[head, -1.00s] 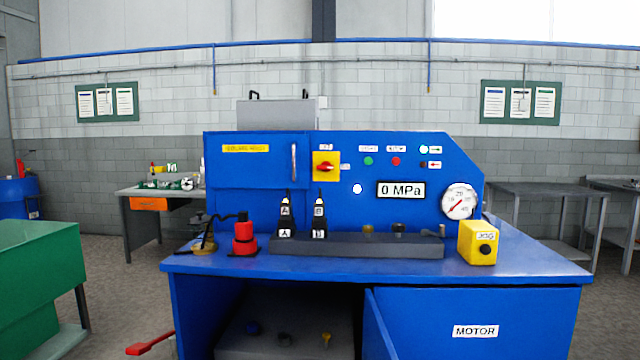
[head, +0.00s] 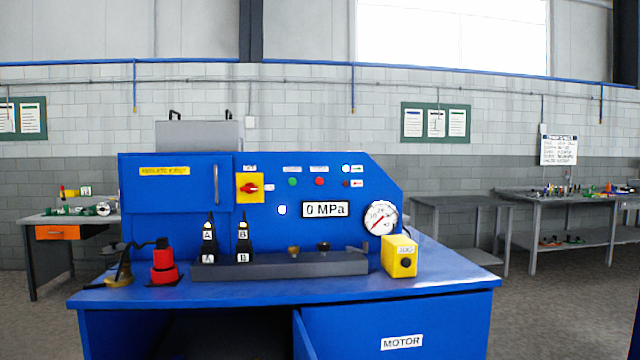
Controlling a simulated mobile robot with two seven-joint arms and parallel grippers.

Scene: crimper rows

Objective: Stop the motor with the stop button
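The blue crimper machine (head: 345,235) stands ahead with its upright panel facing me. On the panel, a small red button (head: 320,182) sits to the right of a green button (head: 292,182); the labels above them are too small to read. A yellow plate with a red rotary switch (head: 250,188) is to their left. The door marked MOTOR (head: 401,342) is below the tabletop. Neither of my grippers is in view.
The display (head: 325,209) reads 0 MPa, beside a round gauge (head: 380,217). A yellow JOG box (head: 399,257), a red tool (head: 164,263) and a dark rail (head: 280,264) stand on the blue tabletop (head: 300,291). Grey tables (head: 462,201) stand behind right.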

